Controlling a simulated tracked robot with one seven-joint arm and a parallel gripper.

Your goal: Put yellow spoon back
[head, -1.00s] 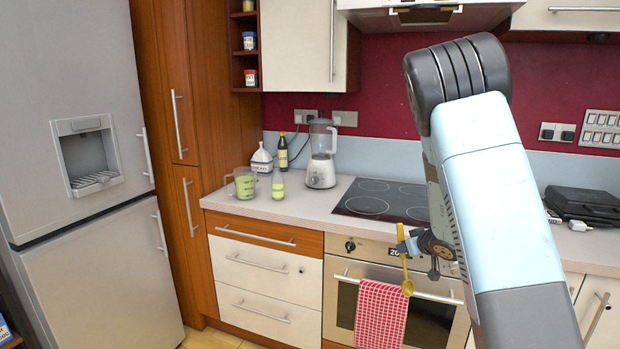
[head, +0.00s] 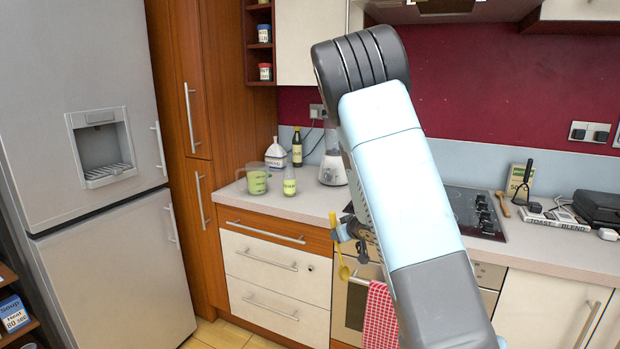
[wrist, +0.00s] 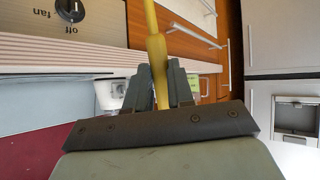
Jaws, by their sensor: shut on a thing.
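The yellow spoon (head: 340,250) hangs upright from my gripper (head: 343,232) in the head view, with its bowl at the bottom, in front of the oven and drawers. In the wrist view, my gripper (wrist: 160,92) is shut on the spoon's yellow handle (wrist: 153,40), which passes between the two fingers. My arm hides part of the counter, the hob and the oven.
Books (head: 553,218) lie at right. A red checked towel (head: 380,315) hangs on the oven. White drawers (head: 268,258) are shut.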

